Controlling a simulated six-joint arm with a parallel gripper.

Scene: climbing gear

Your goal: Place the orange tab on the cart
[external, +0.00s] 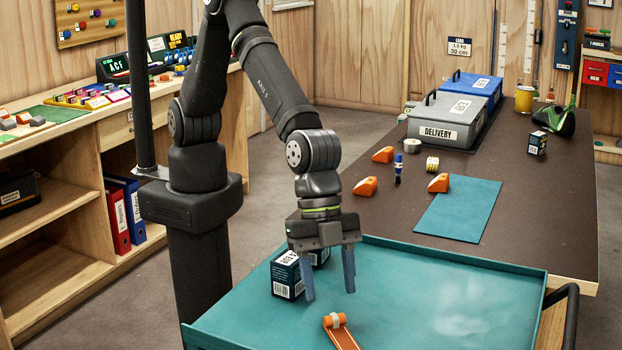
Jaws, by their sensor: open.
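The teal cart (450,290) has a raised rim and fills the lower middle of the external view. A long orange piece with a pale band (340,332), which looks like the orange tab, lies on the cart's top, cut off by the lower picture edge. My gripper (330,294) points down over the cart, its two blue fingers apart with nothing between them. The fingertips appear above and behind the orange piece, apart from it. I cannot tell their exact height.
Dark barcoded boxes (287,275) stand on the cart beside and behind my fingers. The cart's right side is clear. The brown table (520,215) behind holds several orange wedges (438,183), a teal mat (458,210), a tape roll (411,146) and a grey DELIVERY box (440,122).

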